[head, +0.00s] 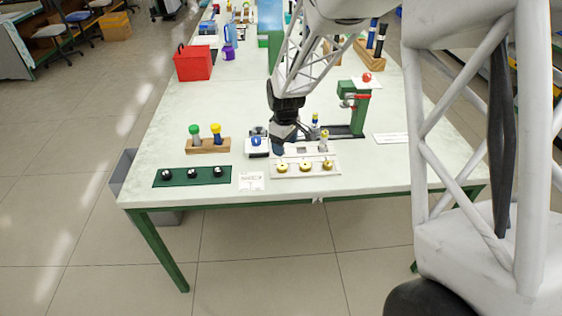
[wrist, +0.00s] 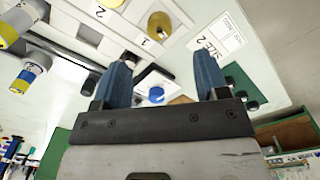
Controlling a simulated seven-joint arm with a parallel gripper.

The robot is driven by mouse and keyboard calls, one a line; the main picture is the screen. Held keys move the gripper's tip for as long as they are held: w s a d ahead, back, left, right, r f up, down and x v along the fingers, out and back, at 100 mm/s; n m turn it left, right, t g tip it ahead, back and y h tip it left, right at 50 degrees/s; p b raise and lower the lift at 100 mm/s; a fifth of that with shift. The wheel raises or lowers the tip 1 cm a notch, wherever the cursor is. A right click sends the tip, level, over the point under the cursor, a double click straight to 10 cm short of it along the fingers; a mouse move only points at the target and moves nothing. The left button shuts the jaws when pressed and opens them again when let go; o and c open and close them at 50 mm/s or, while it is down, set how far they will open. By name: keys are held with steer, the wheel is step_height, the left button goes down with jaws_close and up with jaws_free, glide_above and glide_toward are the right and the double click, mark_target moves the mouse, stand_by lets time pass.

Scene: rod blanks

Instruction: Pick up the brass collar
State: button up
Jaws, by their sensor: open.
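Three brass collars, left (head: 282,167), middle (head: 305,167) and right (head: 327,165), sit in a row on a white tray (head: 294,175) near the table's front edge. In the wrist view one brass collar (wrist: 159,25) lies beside the number 1, and another (wrist: 110,2) beside the number 2 is cut by the top edge. My gripper (head: 279,148) is low over the tray's left back end, behind the left collar. In the wrist view my gripper (wrist: 163,76) has its blue fingers wide apart, with no collar held between them. The nearest collar lies beyond the fingertips.
A rod with a yellow band (head: 324,141) stands at the tray's back. A "SIZE 2" card (head: 251,181) and a green strip with black knobs (head: 192,177) lie left. A blue-topped device (head: 256,144) and green press (head: 360,105) stand nearby.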

mark_target(281, 165)
steer(key=shift+w+a+f+n, duration=0.15)
steer(key=shift+w+a+f, duration=0.1)
steer(key=shift+w+f, duration=0.25)
steer(key=shift+w+a+f+n, duration=0.15)
steer(key=shift+w+a+f, duration=0.1)
steer(key=shift+f, duration=0.4)
steer(key=shift+f, duration=0.1)
steer(key=shift+f, duration=1.2)
steer(key=shift+f, duration=0.1)
steer(key=shift+f, duration=2.5)
steer(key=shift+c, duration=0.3)
steer(key=c, duration=0.9)
